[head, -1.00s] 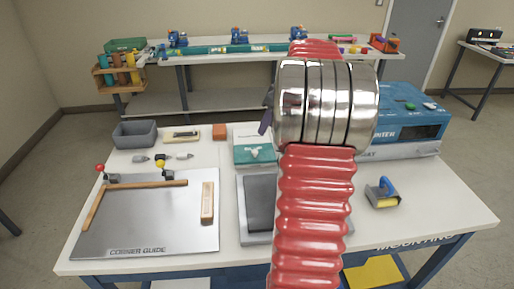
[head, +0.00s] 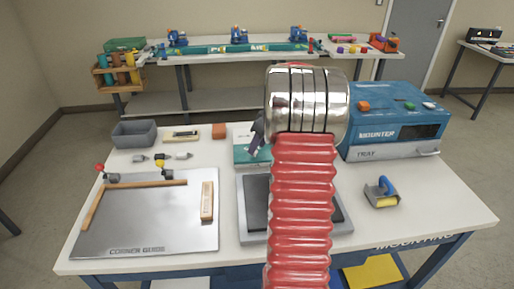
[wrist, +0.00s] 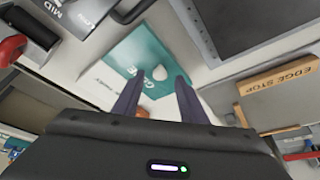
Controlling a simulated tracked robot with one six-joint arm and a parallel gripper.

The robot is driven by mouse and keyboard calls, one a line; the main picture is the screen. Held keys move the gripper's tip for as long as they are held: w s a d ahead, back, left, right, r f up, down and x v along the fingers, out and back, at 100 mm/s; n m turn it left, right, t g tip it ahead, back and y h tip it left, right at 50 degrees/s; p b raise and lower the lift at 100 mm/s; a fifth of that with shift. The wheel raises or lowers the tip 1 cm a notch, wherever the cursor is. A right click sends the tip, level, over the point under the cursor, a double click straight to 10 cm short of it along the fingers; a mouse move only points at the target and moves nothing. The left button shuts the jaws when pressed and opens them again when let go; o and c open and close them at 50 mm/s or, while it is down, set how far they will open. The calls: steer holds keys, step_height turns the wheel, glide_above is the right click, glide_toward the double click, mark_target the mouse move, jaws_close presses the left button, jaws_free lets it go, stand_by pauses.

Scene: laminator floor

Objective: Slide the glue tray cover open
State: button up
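The glue tray cover (wrist: 143,48) is a teal plate with white lettering and a pale rounded knob (wrist: 160,73). In the head view my arm hides most of the cover (head: 241,156), and the knob is not visible there. My gripper (wrist: 159,76) is open, its two dark fingers apart and pointing at the cover. In the wrist view the knob appears between the fingertips; I cannot tell whether they are around it or still above it. In the head view a dark finger (head: 257,136) shows left of my wrist, over the cover.
A blue mounter machine (head: 395,125) stands to the right. A dark-topped grey plate (head: 254,205) lies in front of the cover, partly behind my arm. A corner guide board (head: 150,220) with a wooden edge stop (head: 207,202) is left. A yellow-and-blue roller tool (head: 382,193) lies right.

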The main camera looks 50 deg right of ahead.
steer(key=shift+x, duration=1.05)
steer(key=shift+c, duration=0.6)
jaws_close()
